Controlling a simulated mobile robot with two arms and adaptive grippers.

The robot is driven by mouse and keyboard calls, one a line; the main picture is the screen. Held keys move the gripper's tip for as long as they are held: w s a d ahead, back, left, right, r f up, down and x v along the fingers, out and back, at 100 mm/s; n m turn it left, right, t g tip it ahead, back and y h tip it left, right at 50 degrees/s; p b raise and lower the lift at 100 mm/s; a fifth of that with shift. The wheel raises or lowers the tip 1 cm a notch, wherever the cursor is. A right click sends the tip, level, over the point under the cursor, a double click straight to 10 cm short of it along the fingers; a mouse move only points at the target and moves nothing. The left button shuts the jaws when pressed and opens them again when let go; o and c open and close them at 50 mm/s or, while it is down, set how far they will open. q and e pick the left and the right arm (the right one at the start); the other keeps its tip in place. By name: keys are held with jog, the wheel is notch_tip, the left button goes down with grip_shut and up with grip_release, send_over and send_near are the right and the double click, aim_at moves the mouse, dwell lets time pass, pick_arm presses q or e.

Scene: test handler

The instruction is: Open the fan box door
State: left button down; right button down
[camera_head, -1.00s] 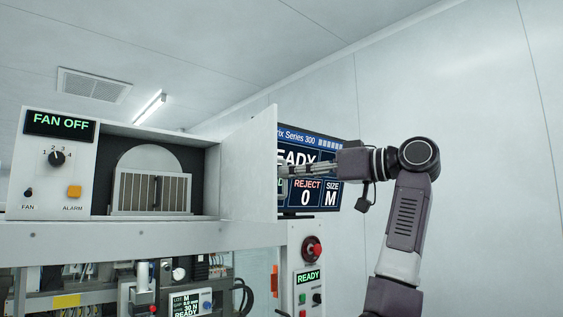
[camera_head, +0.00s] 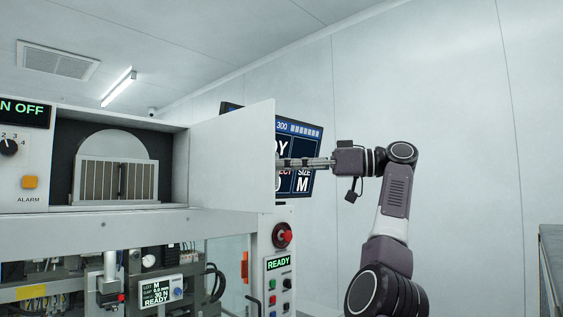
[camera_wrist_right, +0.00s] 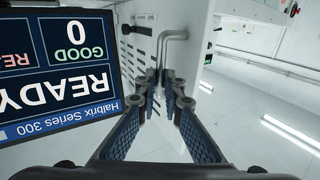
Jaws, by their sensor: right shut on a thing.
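The fan box (camera_head: 120,139) is open at its front in the head view, with a round-topped plate and a ribbed grille showing inside. Its white door (camera_head: 232,155) stands swung out from the box's right edge. My right gripper (camera_head: 281,162) is at the door's outer edge, on its far right side. In the right wrist view my right gripper (camera_wrist_right: 165,88) is shut on the grey bent-bar door handle (camera_wrist_right: 168,42), which stands off the pale door face (camera_wrist_right: 136,60). My left gripper is not in view.
A monitor (camera_head: 303,183) stands behind and right of the door, close to my right gripper; it also shows in the wrist view (camera_wrist_right: 60,75). A panel with a red knob (camera_head: 283,235) is below. Open space lies to the right.

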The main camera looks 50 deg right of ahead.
jog(key=shift+w+d+r+y, duration=0.1)
jog(key=shift+d+r+y, duration=0.15)
jog(key=shift+d, duration=0.3)
jog(key=shift+d+f+n+y, duration=0.1)
jog(key=shift+d+n+y, duration=0.05)
jog(key=shift+n+y, duration=0.15)
jog(key=shift+w, duration=0.1)
jog(key=c, duration=2.4)
grip_release()
jog(key=shift+o, duration=1.2)
jog(key=shift+w+f+g, duration=0.1)
jog(key=shift+w+g, duration=0.2)
jog(key=shift+o, duration=0.6)
jog(key=shift+w+a+f, duration=0.1)
jog(key=shift+w+a, duration=0.25)
jog(key=shift+w, duration=0.2)
jog(key=v, duration=0.7)
jog(key=shift+s, duration=0.25)
